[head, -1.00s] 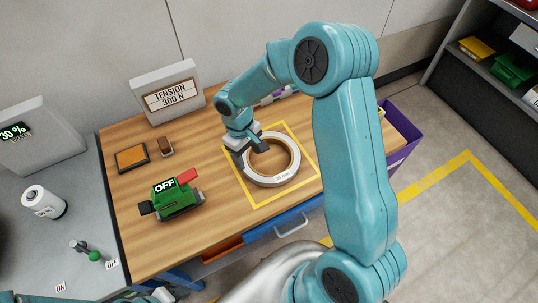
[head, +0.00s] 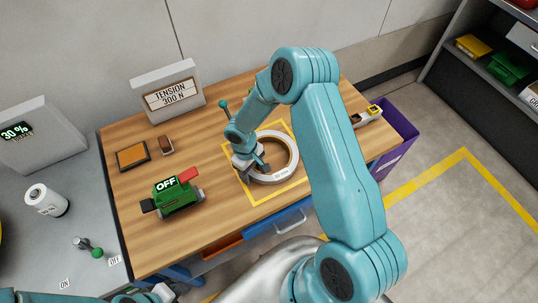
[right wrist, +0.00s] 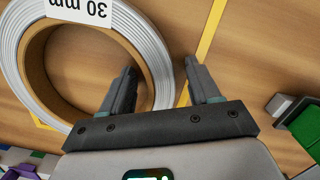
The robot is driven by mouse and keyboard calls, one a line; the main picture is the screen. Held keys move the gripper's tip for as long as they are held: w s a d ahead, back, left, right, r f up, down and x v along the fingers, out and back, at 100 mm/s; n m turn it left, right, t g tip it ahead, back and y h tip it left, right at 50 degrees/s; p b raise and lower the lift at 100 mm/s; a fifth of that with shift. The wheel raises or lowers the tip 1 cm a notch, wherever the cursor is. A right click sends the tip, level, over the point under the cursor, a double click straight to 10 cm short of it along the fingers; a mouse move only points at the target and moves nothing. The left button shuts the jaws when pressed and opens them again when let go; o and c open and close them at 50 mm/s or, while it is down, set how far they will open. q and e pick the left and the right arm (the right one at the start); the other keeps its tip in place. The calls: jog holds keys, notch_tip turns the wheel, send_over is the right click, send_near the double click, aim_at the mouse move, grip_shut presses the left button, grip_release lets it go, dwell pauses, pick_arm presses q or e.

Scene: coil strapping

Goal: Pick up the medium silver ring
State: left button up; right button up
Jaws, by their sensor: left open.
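The silver ring (head: 290,145), with a tan inner core and a white "30 mm" label, lies flat inside a yellow square on the wooden table. It also shows in the right wrist view (right wrist: 28,62). My right gripper (head: 257,171) is low at the ring's left side. In the right wrist view its open fingers (right wrist: 162,82) appear on either side of the ring's wall, one over the inside and one outside. I cannot tell whether they touch it. My left gripper (head: 163,292) is at the bottom edge, far from the ring, partly cut off.
A green strapping tool (head: 177,196) marked OFF lies left of the yellow square. A brown block (head: 166,146) and a dark-framed orange pad (head: 132,156) lie behind it. A "TENSION 300 N" sign (head: 170,95) stands at the back. A purple bin (head: 398,135) is at the right.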

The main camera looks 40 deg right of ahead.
jog(key=c, duration=1)
grip_shut()
jog(key=shift+w+r, duration=0.1)
jog(key=shift+r, duration=0.05)
